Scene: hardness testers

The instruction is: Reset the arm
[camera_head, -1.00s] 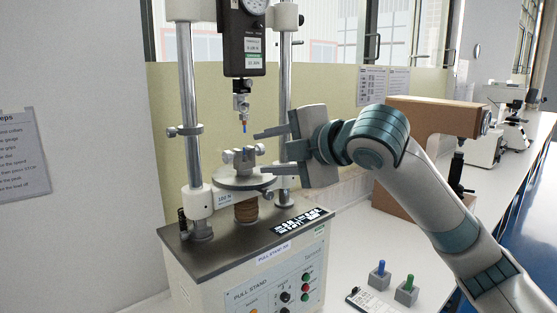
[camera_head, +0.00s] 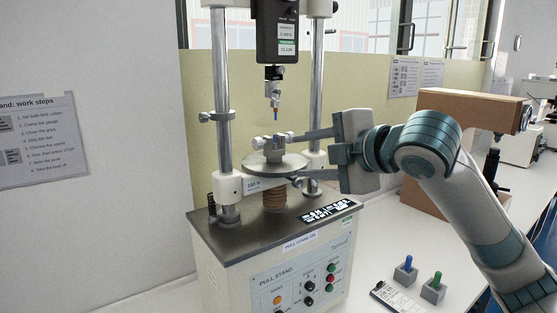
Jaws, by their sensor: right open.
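My right gripper (camera_head: 297,158) is at the right side of the pull stand (camera_head: 262,225). Its two fingers point left, spread one above the other, with nothing seen between them. The upper finger is close beside the small clamp (camera_head: 275,152) on the round plate (camera_head: 275,166); I cannot tell whether they touch. The lower finger is near the plate's right edge. My left gripper is out of view.
Stand columns (camera_head: 220,95) rise beside the gauge. A blue-topped block (camera_head: 405,271), a green-topped block (camera_head: 433,288) and a small dark-screened device (camera_head: 398,298) lie on the white bench at front right. A steps sheet (camera_head: 40,140) hangs left.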

